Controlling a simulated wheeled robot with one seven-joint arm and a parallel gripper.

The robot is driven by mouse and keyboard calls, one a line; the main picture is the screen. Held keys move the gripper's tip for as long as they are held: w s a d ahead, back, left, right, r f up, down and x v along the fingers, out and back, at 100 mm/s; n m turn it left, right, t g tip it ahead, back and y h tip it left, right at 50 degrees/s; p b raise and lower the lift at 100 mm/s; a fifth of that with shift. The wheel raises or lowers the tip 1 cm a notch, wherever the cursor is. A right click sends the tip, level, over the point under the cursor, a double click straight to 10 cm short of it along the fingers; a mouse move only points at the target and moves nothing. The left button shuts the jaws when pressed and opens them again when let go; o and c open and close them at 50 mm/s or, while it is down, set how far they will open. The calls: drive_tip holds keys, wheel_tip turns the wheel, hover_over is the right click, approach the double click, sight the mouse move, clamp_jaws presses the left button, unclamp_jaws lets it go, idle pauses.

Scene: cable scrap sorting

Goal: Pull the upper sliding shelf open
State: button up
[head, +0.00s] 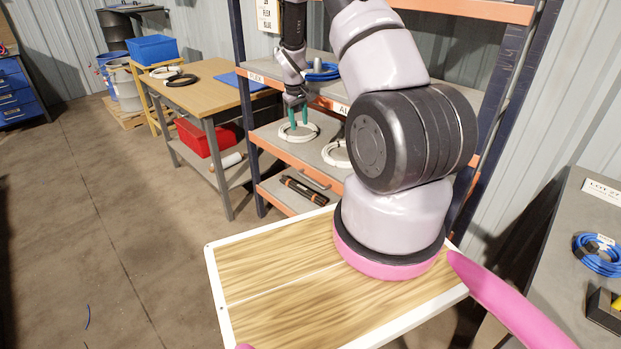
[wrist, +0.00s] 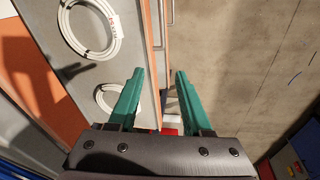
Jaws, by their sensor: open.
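A rack with blue posts and orange-edged grey shelves stands behind my arm in the head view. Its labelled upper level (head: 330,103) carries a blue cable coil (head: 322,72). The level below (head: 268,137) holds white cable coils (head: 299,132), also seen in the wrist view (wrist: 91,28). My gripper (head: 299,124) points down at the rack's front, fingers apart and empty. In the wrist view my gripper (wrist: 160,72) is beside an orange front edge (wrist: 153,28), with a thin pale bar (wrist: 165,30) beyond the fingertips. I cannot tell whether the bar lies between the fingers. No shelf looks clearly pulled out.
A wooden-topped table (head: 205,82) stands left of the rack, with a red bin (head: 208,137) beneath and a blue bin (head: 153,50) behind. Dark tools (head: 304,190) lie on a low shelf. A grey bench (head: 575,225) is at right.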

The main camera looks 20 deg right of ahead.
drive_tip(key=n+g, duration=0.1)
drive_tip(key=n, duration=0.1)
approach(311, 181)
drive_tip(key=f, duration=0.2)
drive_tip(key=d+f, duration=0.1)
drive_tip(key=f, duration=0.2)
drive_tip(key=w+f, duration=0.1)
drive_tip(key=f, duration=0.2)
drive_tip(key=shift+d, duration=0.15)
clamp_jaws()
idle(0.8)
